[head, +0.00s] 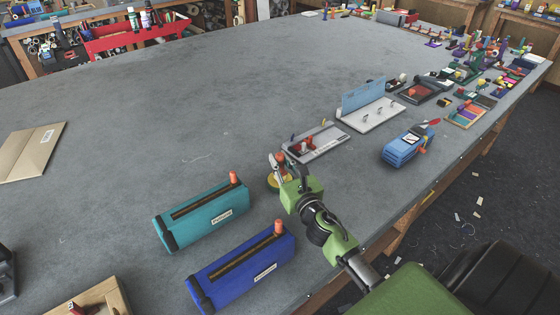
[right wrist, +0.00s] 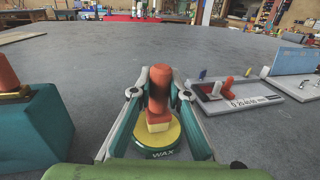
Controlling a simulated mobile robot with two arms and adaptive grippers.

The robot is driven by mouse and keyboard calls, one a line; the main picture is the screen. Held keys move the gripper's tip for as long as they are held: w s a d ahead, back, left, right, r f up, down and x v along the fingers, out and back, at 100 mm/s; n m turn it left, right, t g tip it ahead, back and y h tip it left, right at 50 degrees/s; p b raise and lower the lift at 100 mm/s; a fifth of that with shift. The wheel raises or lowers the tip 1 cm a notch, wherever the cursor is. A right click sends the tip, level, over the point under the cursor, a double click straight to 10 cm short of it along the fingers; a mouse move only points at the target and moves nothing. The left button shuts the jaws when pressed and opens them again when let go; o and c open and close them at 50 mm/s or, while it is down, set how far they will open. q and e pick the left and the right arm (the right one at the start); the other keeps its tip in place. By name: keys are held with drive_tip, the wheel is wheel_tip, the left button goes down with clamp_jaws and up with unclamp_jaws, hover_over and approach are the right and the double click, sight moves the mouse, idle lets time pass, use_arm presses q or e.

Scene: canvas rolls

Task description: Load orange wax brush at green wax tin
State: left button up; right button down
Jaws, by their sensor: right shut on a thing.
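My right gripper (head: 281,170) is over the table beside the teal roll case. In the right wrist view my right gripper (right wrist: 160,93) is shut on the orange wax brush (right wrist: 158,105), which stands roughly upright between the fingers. Its pale bristle end is down at the yellow wax of the green wax tin (right wrist: 160,154); it looks in contact, but I cannot be sure. The tin's rim carries the word WAX. In the head view the tin (head: 271,182) is mostly hidden behind my gripper. My left gripper is not in view.
A teal case (head: 202,212) and a blue case (head: 242,271), each with an orange peg, lie left of and nearer than the tin. A grey tray (head: 318,143), a blue-backed stand (head: 370,112) and a blue box (head: 402,150) are to the right. The middle of the table is clear.

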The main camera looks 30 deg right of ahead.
wheel_tip(320, 180, up, 7)
drive_tip(key=p, duration=0.7)
idle(0.5)
drive_tip(key=shift+f, duration=0.1)
